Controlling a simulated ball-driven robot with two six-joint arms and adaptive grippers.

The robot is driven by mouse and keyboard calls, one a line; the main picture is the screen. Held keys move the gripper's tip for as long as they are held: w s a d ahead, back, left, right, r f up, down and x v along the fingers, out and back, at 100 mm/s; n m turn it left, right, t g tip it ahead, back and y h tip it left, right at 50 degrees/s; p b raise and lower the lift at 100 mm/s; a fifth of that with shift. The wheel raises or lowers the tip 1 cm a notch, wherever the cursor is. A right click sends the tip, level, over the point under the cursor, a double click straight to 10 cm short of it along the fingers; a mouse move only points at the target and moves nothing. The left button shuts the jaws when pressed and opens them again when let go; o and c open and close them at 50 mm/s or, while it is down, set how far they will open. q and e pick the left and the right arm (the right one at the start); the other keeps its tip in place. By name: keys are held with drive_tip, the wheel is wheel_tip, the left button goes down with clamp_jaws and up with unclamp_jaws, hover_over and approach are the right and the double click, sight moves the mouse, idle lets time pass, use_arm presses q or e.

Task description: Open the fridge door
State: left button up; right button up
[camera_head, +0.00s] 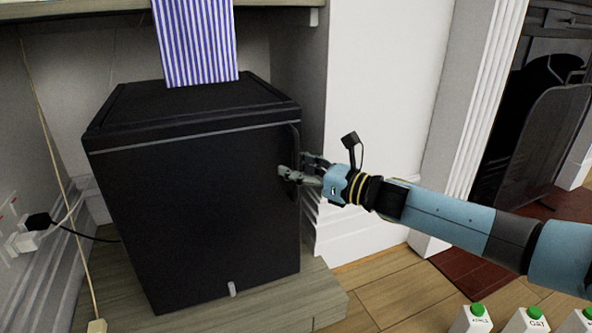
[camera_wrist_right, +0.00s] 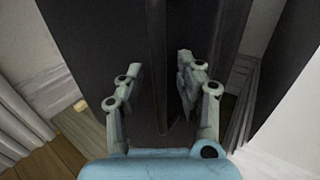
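The black fridge (camera_head: 200,210) stands on a low ledge in a niche, and its door looks closed. A dark upright handle strip (camera_head: 295,142) runs along the door's right edge. My right gripper (camera_head: 300,172) is at this strip, reaching in from the right. In the right wrist view, my right gripper (camera_wrist_right: 158,68) has its two fingers spread, one on each side of the dark handle (camera_wrist_right: 158,100). Gaps show between the fingers and the handle, so it is not clamped. My left gripper is in neither view.
A striped blue-and-white cloth (camera_head: 196,40) hangs over the fridge top from a shelf. A white wall (camera_head: 378,110) is close on the right. Cartons with green caps (camera_head: 472,320) stand at the bottom right. Wooden floor (camera_head: 395,285) lies clear in front of the ledge.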

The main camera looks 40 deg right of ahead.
drive_tip(key=shift+c, duration=0.2)
clamp_jaws()
idle(0.4)
